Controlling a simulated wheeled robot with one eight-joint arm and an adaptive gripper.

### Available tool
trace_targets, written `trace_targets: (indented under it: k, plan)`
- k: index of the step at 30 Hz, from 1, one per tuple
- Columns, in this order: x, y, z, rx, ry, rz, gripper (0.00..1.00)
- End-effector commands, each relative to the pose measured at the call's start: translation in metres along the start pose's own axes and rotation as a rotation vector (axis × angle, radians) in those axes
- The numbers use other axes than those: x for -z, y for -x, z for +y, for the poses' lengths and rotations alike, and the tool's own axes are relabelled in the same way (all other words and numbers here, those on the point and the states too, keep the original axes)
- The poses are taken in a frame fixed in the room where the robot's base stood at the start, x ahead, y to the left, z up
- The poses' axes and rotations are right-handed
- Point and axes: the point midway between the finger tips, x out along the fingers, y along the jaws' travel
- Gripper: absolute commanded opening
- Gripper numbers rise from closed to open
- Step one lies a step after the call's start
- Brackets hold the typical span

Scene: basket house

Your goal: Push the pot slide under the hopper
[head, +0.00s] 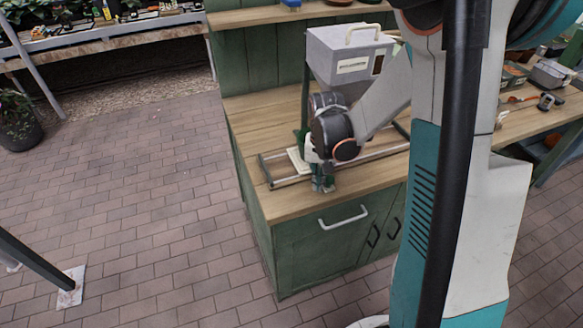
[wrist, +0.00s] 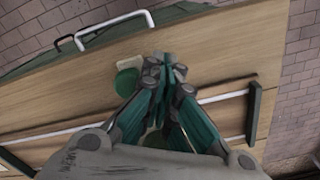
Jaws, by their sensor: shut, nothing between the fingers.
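The hopper (head: 348,52) is a grey box with a cream handle and a white label, held above the counter at the back. Below it, a low metal rail frame (head: 273,184) lies on the wooden top. A pale plate (head: 298,160), seemingly part of the pot slide, shows between the rails left of the hopper, partly hidden by my arm. My gripper (head: 322,187) is shut and empty, pointing down by the front rail. In the wrist view, my gripper (wrist: 166,62) is beside a green round piece (wrist: 127,82) and a cream piece. Whether it touches them is unclear.
The green cabinet (head: 325,240) has a white handle and dark handles on its front. A shelf (head: 270,15) stands behind the hopper. Tools lie on the counter at the right. Brick floor (head: 150,200) is open at the left.

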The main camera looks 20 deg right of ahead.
Motion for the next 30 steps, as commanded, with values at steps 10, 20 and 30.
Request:
trace_targets:
  k: [10, 20, 30]
  plan:
    - [0.018, -0.001, 0.031, -0.001, -0.003, 0.0, 0.0]
    - [0.034, -0.001, 0.06, -0.001, -0.003, 0.0, 0.0]
    - [0.044, 0.001, 0.076, -0.001, 0.0, 0.0, 0.0]
